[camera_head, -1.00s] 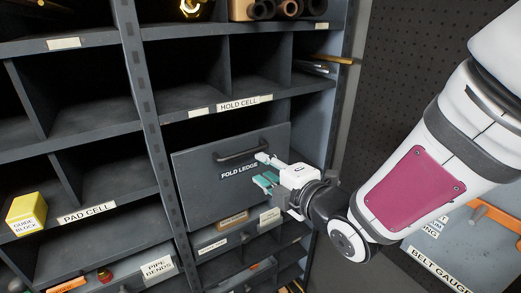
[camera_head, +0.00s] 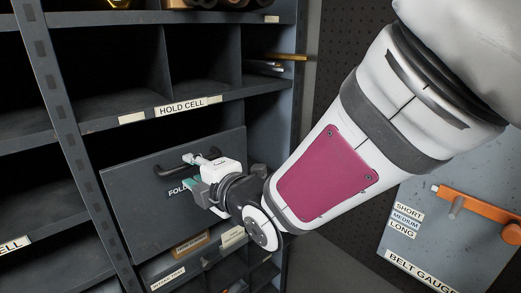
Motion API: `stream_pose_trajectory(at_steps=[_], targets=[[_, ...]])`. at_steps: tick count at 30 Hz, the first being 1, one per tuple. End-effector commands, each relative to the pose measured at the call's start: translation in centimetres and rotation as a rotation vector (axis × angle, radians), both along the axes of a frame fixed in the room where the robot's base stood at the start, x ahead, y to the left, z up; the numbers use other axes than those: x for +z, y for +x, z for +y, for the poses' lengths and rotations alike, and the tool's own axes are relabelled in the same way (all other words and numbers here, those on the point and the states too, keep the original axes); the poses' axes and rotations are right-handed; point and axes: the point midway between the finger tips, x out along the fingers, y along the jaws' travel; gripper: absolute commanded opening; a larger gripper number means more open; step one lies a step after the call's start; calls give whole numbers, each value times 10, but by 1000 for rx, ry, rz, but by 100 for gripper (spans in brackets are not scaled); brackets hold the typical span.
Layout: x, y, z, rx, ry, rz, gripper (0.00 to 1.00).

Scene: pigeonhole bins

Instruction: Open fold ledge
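The fold ledge (camera_head: 143,207) is a dark grey panel in the shelving, left of centre, with a black bar handle (camera_head: 172,165) near its top edge. Its label (camera_head: 178,192) is partly hidden behind my gripper. The panel looks closed or nearly so; I cannot tell exactly. My gripper (camera_head: 194,170) is in front of the panel, with its fingers pointing left at the right part of the handle. The fingers look apart, one light and one teal. I cannot tell whether they touch the handle.
The hold cell (camera_head: 182,107) is above the panel. Small labelled bins (camera_head: 191,244) are below it. A shelf upright (camera_head: 62,120) stands at the left. A belt gauge board (camera_head: 455,240) with an orange bar (camera_head: 480,210) is at the right, beside my arm.

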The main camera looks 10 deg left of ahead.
Motion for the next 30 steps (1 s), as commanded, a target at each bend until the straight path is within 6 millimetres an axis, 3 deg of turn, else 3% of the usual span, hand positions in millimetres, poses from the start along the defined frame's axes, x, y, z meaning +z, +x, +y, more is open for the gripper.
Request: stream_pose_trajectory(at_steps=[9, 20, 24, 30], targets=[[-9, 25, 29, 0, 1, 1, 31], [-9, 28, 32, -1, 1, 0, 31], [-9, 28, 32, -1, 1, 0, 2], [-9, 28, 32, -1, 1, 0, 0]])
